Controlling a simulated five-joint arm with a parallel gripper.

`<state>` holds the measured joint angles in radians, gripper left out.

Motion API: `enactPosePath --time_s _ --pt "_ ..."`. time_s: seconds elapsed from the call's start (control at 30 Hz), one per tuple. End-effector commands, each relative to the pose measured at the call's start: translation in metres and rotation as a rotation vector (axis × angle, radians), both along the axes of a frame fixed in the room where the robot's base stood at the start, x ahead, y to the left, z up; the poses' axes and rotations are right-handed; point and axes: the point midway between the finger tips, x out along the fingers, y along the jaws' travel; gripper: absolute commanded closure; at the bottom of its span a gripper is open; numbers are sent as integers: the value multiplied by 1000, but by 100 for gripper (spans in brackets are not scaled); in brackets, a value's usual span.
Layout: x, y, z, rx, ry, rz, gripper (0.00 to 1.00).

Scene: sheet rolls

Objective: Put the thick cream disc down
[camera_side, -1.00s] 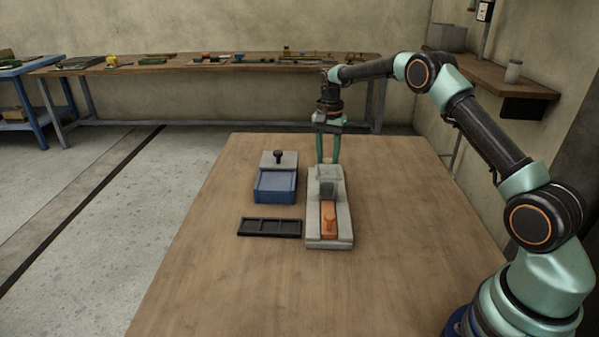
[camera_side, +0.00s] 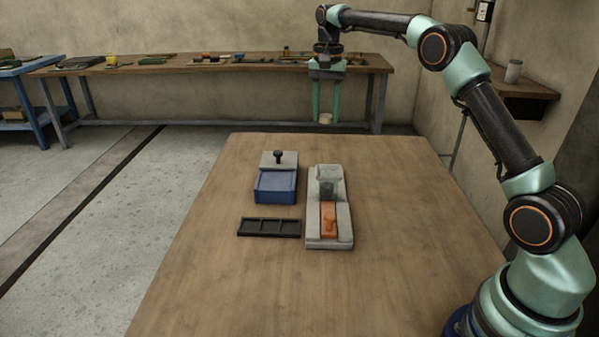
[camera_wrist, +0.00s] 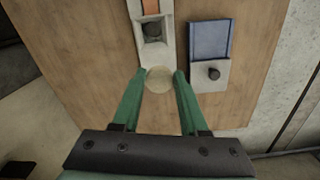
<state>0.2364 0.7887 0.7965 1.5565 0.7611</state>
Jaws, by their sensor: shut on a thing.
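The thick cream disc (camera_side: 325,119) is held between the green fingertips of my gripper (camera_side: 326,117), high above the far part of the table. The gripper is shut on the disc.
A blue box (camera_side: 275,186) with a grey block and black knob (camera_side: 279,155) stands left of the fixture. A black sectioned tray (camera_side: 269,228) lies in front of the box. The table's right side (camera_side: 410,200) and left front are clear.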

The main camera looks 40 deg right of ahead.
Motion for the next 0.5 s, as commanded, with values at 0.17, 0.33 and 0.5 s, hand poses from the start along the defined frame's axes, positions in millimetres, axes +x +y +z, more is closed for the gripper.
enactPosePath --time_s 0.17,0.33,0.5 --pt "-23 34 10 0 -1 213 100" --pt "-51 63 13 -1 -2 418 100" --pt "-85 89 11 -1 -2 620 100"
